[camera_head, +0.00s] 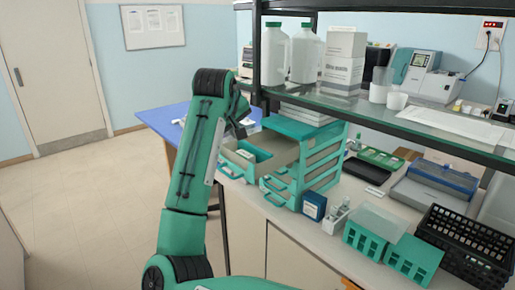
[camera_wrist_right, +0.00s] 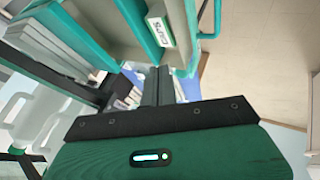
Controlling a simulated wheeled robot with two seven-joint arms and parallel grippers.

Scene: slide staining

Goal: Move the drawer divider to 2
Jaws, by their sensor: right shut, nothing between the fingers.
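An open drawer (camera_head: 231,168) with pale walls and a teal front sticks out of the teal drawer unit (camera_head: 318,160) on the bench. Inside it, a small teal-and-white piece (camera_head: 262,153), which looks like the divider, shows in the head view. In the right wrist view, a piece with a green top and a white lettered label (camera_wrist_right: 160,28) stands in the drawer. My right gripper (camera_head: 241,129) hangs beside the drawer's far left side. Its dark fingers (camera_wrist_right: 157,84) are shut and empty, apart from the labelled piece. The number 2 mark cannot be made out. My left gripper is not in view.
A shelf (camera_head: 380,108) with white jugs (camera_head: 305,53) overhangs the drawer unit. A blue table (camera_head: 163,120) stands behind. A blue box (camera_head: 314,206), teal racks (camera_head: 365,241) and a black basket (camera_head: 465,240) crowd the bench to the right. The floor at left is clear.

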